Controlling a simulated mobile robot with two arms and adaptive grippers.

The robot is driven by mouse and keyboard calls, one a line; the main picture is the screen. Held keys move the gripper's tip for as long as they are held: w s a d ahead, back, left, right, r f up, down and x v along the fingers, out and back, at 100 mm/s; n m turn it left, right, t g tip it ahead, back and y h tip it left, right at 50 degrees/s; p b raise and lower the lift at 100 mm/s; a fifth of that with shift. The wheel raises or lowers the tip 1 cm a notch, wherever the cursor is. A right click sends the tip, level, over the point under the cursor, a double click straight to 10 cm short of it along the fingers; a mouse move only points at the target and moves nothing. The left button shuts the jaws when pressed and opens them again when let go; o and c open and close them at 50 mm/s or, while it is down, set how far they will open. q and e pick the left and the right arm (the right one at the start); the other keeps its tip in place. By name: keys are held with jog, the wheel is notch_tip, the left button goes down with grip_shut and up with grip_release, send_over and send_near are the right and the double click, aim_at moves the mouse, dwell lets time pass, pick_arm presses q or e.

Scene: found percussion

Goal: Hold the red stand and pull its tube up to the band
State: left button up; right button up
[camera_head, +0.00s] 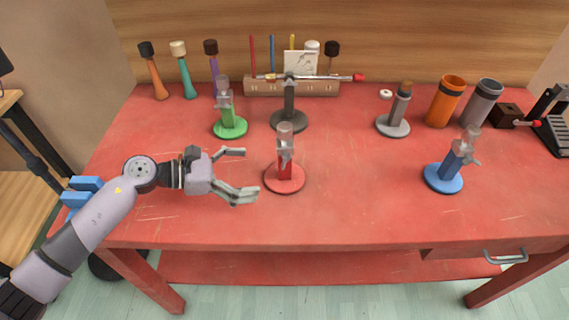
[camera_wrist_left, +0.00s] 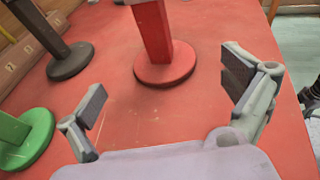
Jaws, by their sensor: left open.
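The red stand (camera_head: 284,182) is upright near the front middle of the red table, with a round base, a square post and a grey clear-looking tube (camera_head: 285,140) at its top. I cannot make out a band on it. My left gripper (camera_head: 243,172) is open and empty just left of the stand, its fingers pointing toward it. In the left wrist view the red stand (camera_wrist_left: 165,62) is ahead, between and beyond the open fingertips, not touched; its top is cut off. My right gripper is not in view.
A green stand (camera_head: 230,126) is behind to the left, a dark stand (camera_head: 289,121) behind, and a blue stand (camera_head: 443,178) to the right. A mallet rack (camera_head: 262,88) and orange and grey cups (camera_head: 445,102) are at the back. The table right of the red stand is clear.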

aim_at(278, 171)
pick_arm(q)
jog(key=b+x, duration=0.1)
jog(key=x, duration=0.7)
jog(key=shift+d, duration=0.15)
jog(key=c, duration=1.4)
dwell(0.5)
